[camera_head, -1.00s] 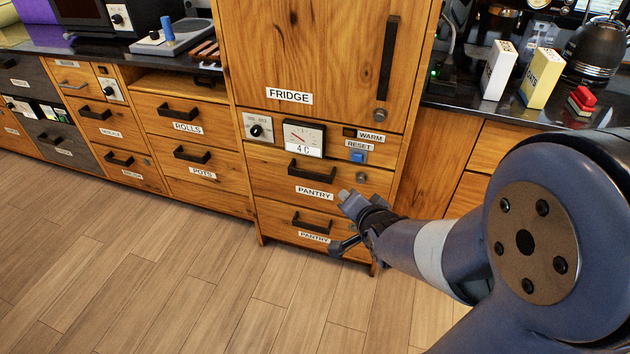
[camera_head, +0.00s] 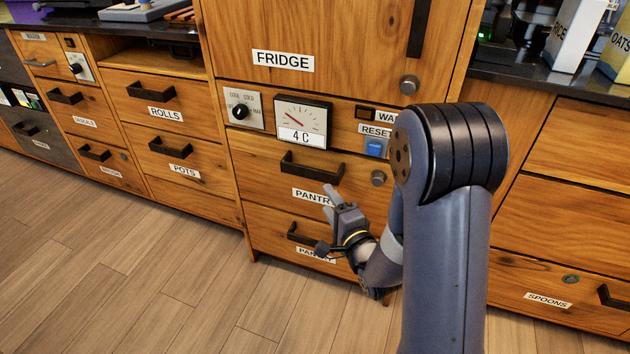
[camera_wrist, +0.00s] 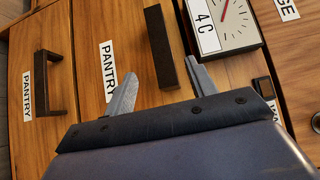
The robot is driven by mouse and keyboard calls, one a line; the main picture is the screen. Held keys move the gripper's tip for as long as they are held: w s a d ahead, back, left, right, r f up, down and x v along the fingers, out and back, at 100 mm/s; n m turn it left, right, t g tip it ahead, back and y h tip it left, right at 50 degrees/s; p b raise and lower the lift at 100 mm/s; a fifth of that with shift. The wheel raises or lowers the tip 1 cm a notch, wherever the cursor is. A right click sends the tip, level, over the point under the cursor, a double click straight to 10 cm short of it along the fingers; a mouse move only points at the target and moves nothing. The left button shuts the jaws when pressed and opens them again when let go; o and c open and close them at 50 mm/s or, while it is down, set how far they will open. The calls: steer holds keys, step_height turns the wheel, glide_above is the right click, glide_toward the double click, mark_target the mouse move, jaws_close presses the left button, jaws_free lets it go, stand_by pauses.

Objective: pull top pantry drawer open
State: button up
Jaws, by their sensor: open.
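The top pantry drawer (camera_head: 270,173) is shut, flush in the wooden cabinet under the fridge door. Its dark bar handle (camera_head: 312,165) is bare. My gripper (camera_head: 328,220) is in front of the pantry drawers, below and to the right of that handle in the head view. In the wrist view my gripper (camera_wrist: 160,86) has its two grey fingers spread, with nothing between the tips. The top drawer's handle (camera_wrist: 160,47) shows beyond the gap between the fingers, apart from them. The gripper partly covers the top PANTRY label in the head view.
The lower pantry drawer (camera_head: 262,215) has a similar handle (camera_head: 305,238) and is shut. Above the top drawer are a knob panel (camera_head: 240,105), a 4 C gauge (camera_head: 302,122) and a blue reset button (camera_head: 374,148). A round lock (camera_head: 378,178) sits right of the handle. Floor in front is clear.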

mark_target(310, 175)
steer(key=b+x, duration=0.1)
steer(key=x, duration=0.9)
steer(key=shift+w+a+f, duration=0.1)
steer(key=shift+w+a, duration=0.1)
steer(key=shift+w, duration=0.15)
jaws_close()
